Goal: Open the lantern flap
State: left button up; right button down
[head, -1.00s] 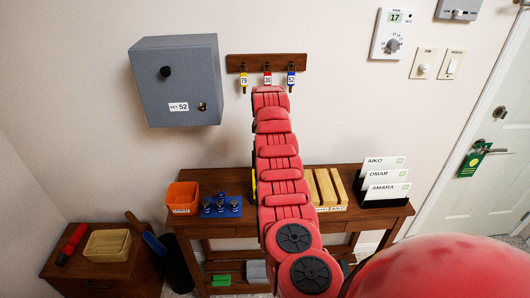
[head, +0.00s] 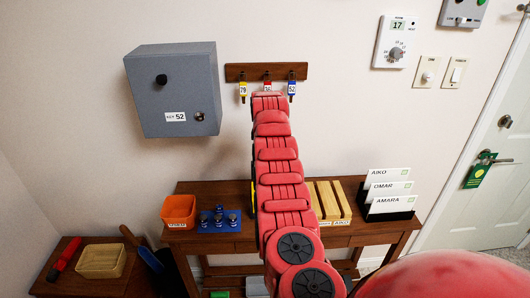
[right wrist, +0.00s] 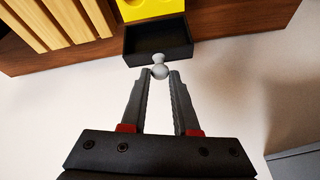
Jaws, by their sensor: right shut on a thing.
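The yellow body of the lantern (right wrist: 150,8) shows at the top of the right wrist view. In the head view only a thin yellow sliver (head: 253,195) shows beside my arm. A black, shallow, tray-like flap (right wrist: 158,40) adjoins the yellow body, with a pale grey knob (right wrist: 160,71) at its near edge. My right gripper (right wrist: 160,76) has its fingertips closed on the knob. In the head view my red right arm reaches over the table and hides the lantern and gripper. My left gripper is out of view.
The wooden table (head: 205,242) bears an orange bin (head: 179,210), a blue mat (head: 232,227) with several knobs, wooden blocks (head: 328,200) and a card rack (head: 390,215). A grey key box (head: 180,85) and key rack (head: 266,72) hang on the wall above.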

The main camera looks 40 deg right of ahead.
jog(key=c, duration=0.7)
grip_release()
jog(key=shift+w+r, duration=0.1)
jog(key=shift+w, duration=0.05)
jog(key=shift+s+a+r+b, duration=0.15)
jog(key=shift+s+r+b, duration=0.15)
jog(key=shift+r, duration=0.25)
jog(key=b+v, duration=0.3)
jog(key=v, duration=1.3)
jog(key=shift+r, duration=0.1)
